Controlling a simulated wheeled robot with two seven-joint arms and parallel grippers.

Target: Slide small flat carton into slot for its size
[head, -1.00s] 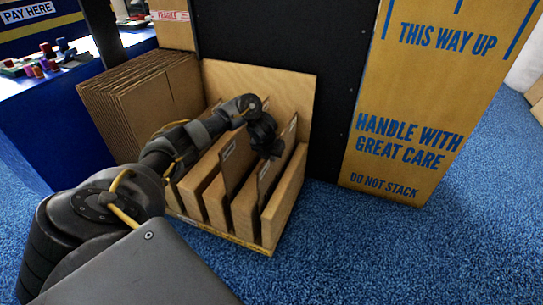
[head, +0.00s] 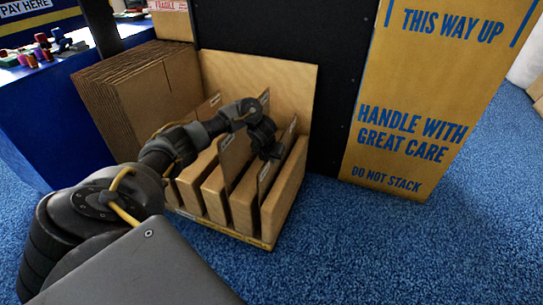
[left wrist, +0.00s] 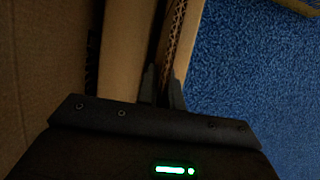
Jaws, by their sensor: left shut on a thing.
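My left gripper (head: 270,152) reaches over the wooden slotted rack (head: 292,192) from the left. It is shut on a thin flat brown carton (head: 285,137), which stands on edge in the rack's rightmost gap, between thick wooden dividers. In the left wrist view the gripper's fingers (left wrist: 162,88) pinch the corrugated edge of the carton (left wrist: 176,38). The carton's lower part is hidden by the dividers, so I cannot tell how deep it sits. Another flat carton (head: 236,150) stands in a gap further left. My right gripper is not in view.
A stack of folded cartons (head: 130,95) stands left of the rack. A black panel (head: 270,35) rises behind it. A tall printed carton (head: 405,130) stands to the right. Blue carpet (head: 350,255) is clear in front. A blue counter (head: 50,110) is at far left.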

